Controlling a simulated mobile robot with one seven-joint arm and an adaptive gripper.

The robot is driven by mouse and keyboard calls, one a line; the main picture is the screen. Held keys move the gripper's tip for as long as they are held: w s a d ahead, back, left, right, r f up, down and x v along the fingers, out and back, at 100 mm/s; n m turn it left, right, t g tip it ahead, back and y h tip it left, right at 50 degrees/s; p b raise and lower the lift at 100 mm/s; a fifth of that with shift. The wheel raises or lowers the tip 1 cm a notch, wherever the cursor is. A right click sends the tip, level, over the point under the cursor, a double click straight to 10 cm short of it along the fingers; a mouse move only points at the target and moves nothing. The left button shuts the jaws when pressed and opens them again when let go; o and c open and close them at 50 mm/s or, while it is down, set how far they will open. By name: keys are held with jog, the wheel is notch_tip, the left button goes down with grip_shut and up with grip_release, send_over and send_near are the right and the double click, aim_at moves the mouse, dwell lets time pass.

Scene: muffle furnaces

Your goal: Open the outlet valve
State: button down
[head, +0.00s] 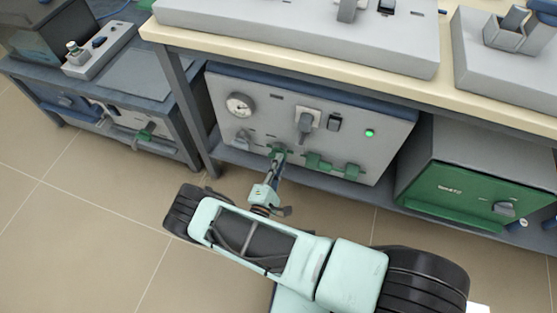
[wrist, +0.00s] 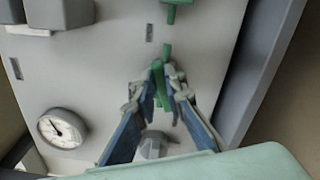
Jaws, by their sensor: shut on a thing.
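The grey front panel (head: 232,84) of a unit under the bench carries several green valve handles in its lower row. My gripper (head: 278,163) reaches the leftmost green valve handle (head: 278,149), which it partly hides. In the wrist view my gripper (wrist: 166,82) has its two fingers closed on this green handle (wrist: 158,72), with the tips at the panel. Another green valve (wrist: 172,12) shows beyond it, apart from the fingers. I cannot read any label that tells the outlet valve, nor tell how far the handle is turned.
A pressure gauge (head: 239,105) and a grey knob (head: 241,139) sit left of the held handle. Two green valves (head: 318,163) (head: 351,171) are to its right. A green-fronted box (head: 465,180) stands at right. The bench top (head: 300,50) overhangs the panel. The floor at left is clear.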

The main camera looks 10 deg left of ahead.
jog(key=shift+w+f+m+p, duration=0.15)
jog(key=shift+m+p, duration=0.1)
jog(key=shift+m, duration=0.8)
jog(key=shift+s+f+m+p, duration=0.1)
jog(key=shift+m+p, duration=0.15)
jog(key=shift+m, duration=0.8)
jog(key=c, duration=2)
grip_release()
notch_tip(320, 180, up, 10)
send_over(279, 150)
jog(key=s+d, duration=0.1)
jog(key=s, duration=0.3)
jog(key=shift+w, duration=0.1)
